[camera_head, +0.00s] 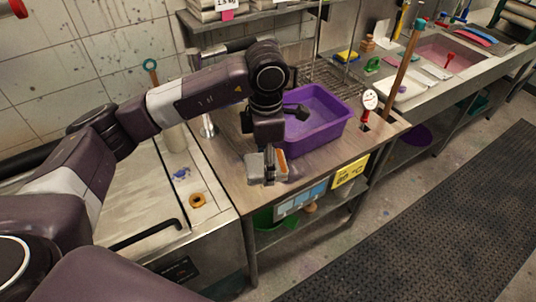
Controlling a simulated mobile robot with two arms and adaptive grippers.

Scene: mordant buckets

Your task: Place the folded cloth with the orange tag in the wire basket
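My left gripper (266,168) points down over the front part of the wooden bench top. A small grey shape with an orange strip (282,162) shows at its fingers. This may be the folded cloth with its orange tag, but the fingers and wrist cover much of it. I cannot tell whether the fingers are closed on it or whether it touches the bench. A wire rack or basket (332,73) shows behind the purple tub, partly hidden by my arm. My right gripper is not in view.
A purple tub (326,137) stands on the bench just behind and right of my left gripper. A round white dial (370,99) stands at the bench's right side. A yellow sign (349,173) hangs at the front edge. An orange ring (197,200) lies on the left metal surface.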

